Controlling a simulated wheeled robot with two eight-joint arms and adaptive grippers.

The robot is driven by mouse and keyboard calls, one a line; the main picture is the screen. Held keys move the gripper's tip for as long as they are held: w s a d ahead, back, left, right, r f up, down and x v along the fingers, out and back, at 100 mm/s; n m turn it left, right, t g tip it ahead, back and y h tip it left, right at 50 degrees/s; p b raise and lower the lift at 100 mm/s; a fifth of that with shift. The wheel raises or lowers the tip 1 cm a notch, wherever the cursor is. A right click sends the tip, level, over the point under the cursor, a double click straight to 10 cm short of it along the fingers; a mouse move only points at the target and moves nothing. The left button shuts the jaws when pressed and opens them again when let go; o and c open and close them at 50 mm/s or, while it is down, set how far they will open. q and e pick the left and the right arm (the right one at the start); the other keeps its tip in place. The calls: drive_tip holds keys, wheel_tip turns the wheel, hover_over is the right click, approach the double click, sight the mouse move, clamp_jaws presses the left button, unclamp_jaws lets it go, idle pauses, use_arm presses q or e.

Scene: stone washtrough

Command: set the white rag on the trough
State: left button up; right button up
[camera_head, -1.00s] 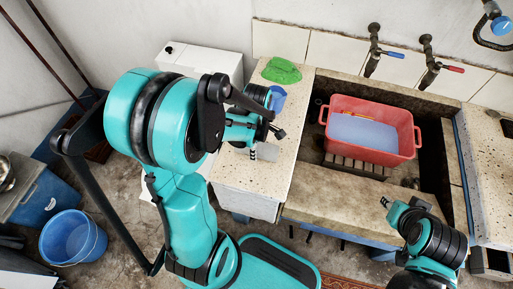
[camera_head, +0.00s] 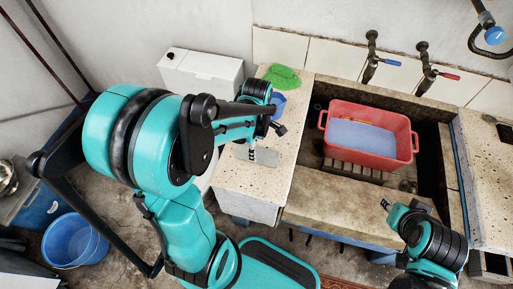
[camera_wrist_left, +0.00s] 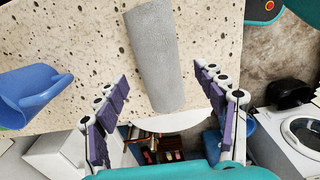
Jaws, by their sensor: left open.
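A pale grey-white rag (camera_head: 265,156) lies flat on the speckled stone counter left of the trough (camera_head: 345,205). In the left wrist view the rag (camera_wrist_left: 155,55) is a long strip, its near end between my fingers. My left gripper (camera_head: 264,136) is open and empty above the counter, partly hiding the rag in the head view. In the left wrist view its purple-padded fingers (camera_wrist_left: 160,88) stand wide apart, one on each side of the rag. My right gripper (camera_head: 386,205) is by the trough's front ledge; its jaws are too small to read.
A red basin (camera_head: 342,163) with bluish contents stands in the trough. A blue scoop (camera_wrist_left: 35,97) and a green cloth (camera_head: 283,77) sit on the counter behind the rag. Two taps (camera_head: 371,55) project from the wall. A blue bucket (camera_head: 75,242) stands on the floor.

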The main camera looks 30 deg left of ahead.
use_arm(q)
drive_tip(key=s+d+r+m+t+p, duration=0.1)
drive_tip(key=s+d+r+m+t, duration=0.1)
drive_tip(key=r+m, duration=0.5)
drive_tip(key=s+d+r+m+t+p, duration=0.1)
drive_tip(key=s+d+r+m+t, duration=0.2)
drive_tip(key=m, duration=1)
wheel_tip(320, 180, up, 4)
drive_tip(key=shift+d+r+m+t, duration=0.25)
drive_tip(key=shift+d+m+t, duration=0.15)
drive_tip(key=shift+d+t, duration=0.7)
